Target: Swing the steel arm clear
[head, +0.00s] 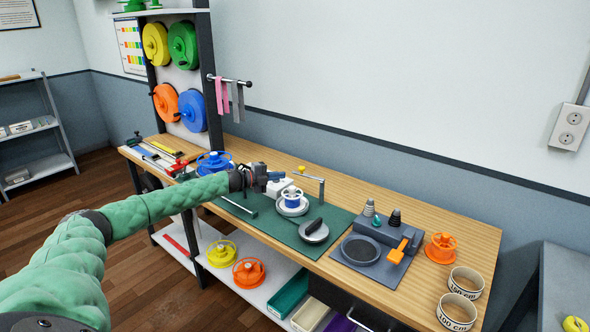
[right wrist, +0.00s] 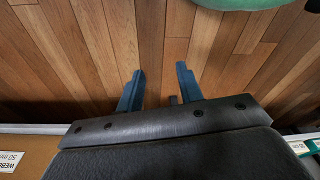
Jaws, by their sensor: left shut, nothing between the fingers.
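The steel arm (head: 309,178) is a thin grey bar on an upright post at the back of the green mat. Its free end points left, above and behind a white spool with a blue core (head: 292,197). My left gripper (head: 279,176) is shut and empty, just left of the bar's free end. I cannot tell whether it touches the bar. My right gripper (right wrist: 160,88) shows only in the right wrist view, its blue fingers apart with nothing between them, over the wooden floor.
A round grey disc with a black handle (head: 314,232) sits on the green mat (head: 274,228). To the right are a grey tray (head: 345,272) with a dark pad, an orange spool (head: 441,248) and two white rolls (head: 458,308). A rack with coloured spools stands at the back left.

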